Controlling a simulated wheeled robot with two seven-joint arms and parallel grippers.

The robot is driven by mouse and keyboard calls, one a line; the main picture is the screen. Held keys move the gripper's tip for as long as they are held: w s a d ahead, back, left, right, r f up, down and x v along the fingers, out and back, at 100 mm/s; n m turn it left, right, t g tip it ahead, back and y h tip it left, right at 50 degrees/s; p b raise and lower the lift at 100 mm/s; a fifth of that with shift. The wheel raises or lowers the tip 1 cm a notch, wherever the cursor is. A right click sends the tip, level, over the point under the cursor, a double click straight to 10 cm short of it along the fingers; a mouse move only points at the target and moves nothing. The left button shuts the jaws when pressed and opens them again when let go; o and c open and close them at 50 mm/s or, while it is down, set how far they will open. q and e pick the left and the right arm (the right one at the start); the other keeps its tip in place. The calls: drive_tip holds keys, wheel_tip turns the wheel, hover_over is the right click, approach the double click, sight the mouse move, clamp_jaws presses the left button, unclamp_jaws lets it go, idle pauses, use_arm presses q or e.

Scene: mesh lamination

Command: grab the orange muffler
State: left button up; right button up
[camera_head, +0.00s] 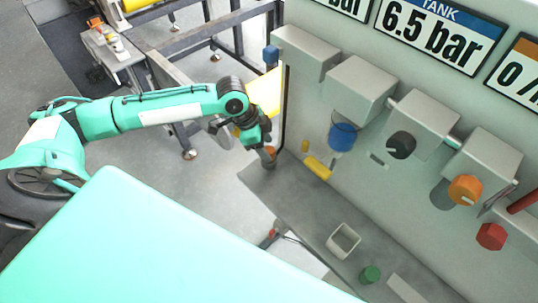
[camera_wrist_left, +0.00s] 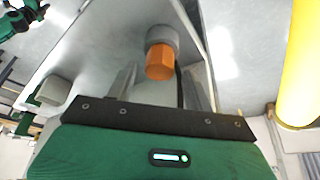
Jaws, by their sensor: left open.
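The orange muffler (camera_wrist_left: 160,62) shows in the left wrist view as an orange hexagonal piece on a round grey fitting. My left gripper (camera_head: 262,143) is open, at the left edge of the grey machine panel. In the left wrist view its two fingers (camera_wrist_left: 162,88) stand on either side of the muffler, with a gap on each side. I cannot tell how deep the muffler sits between them. In the head view, a small brownish-orange piece shows at the fingertips, mostly hidden by the gripper. My right gripper is not in view.
A white open box (camera_head: 343,241) and a green cylinder (camera_head: 370,274) are on the grey ledge (camera_head: 285,205) below. A yellow cylinder (camera_wrist_left: 298,65) stands right in the wrist view.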

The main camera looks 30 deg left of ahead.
use_arm(q)
drive_tip(key=shift+x, duration=1.35)
drive_tip(key=c, duration=1.1)
